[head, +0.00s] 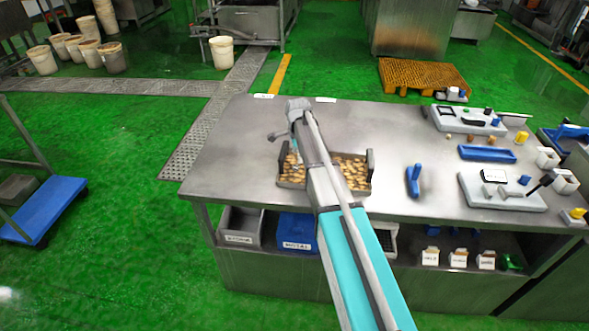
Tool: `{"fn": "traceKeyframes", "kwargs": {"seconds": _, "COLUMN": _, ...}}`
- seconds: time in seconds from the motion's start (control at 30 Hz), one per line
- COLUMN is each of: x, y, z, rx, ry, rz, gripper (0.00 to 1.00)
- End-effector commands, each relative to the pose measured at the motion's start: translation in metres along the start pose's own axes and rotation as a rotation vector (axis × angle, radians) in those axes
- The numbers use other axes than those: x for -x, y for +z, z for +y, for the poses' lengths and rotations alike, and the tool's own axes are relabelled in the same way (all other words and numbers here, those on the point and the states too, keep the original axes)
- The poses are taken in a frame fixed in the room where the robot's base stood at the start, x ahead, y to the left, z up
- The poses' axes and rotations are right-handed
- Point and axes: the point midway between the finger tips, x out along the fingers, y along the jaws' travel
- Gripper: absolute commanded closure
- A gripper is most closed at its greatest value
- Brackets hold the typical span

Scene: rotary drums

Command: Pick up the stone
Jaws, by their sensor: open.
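A shallow metal tray (292,184) on the steel table holds many small tan, stone-like pieces (352,172). I cannot single out one stone among them, and they are too small to tell apart. My gripper (296,158) hangs at the end of my arm over the tray's left back part. It is small in view, but it looks open, with nothing seen between its fingers. I cannot tell whether its tips touch the pieces. My arm crosses in front of the tray and hides its middle.
The steel table (240,140) is bare left of the tray. A blue upright holder (413,180) stands to the right. Farther right are a blue tray (487,154), two grey panels (468,122) and white boxes (548,157). Bins (241,224) sit on the shelf below.

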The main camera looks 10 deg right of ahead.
Motion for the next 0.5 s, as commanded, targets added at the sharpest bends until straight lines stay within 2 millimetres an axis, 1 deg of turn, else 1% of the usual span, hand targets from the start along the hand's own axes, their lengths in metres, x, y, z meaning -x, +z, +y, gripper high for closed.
{"fn": "traceKeyframes", "kwargs": {"seconds": 0.17, "x": -0.006, "y": 0.001, "z": 0.000, "rx": 0.000, "ry": 0.000, "rz": 0.000, "gripper": 0.23}}
{"fn": "traceKeyframes", "kwargs": {"seconds": 0.5, "x": -0.032, "y": 0.002, "z": 0.000, "rx": 0.000, "ry": 0.000, "rz": 0.000, "gripper": 0.23}}
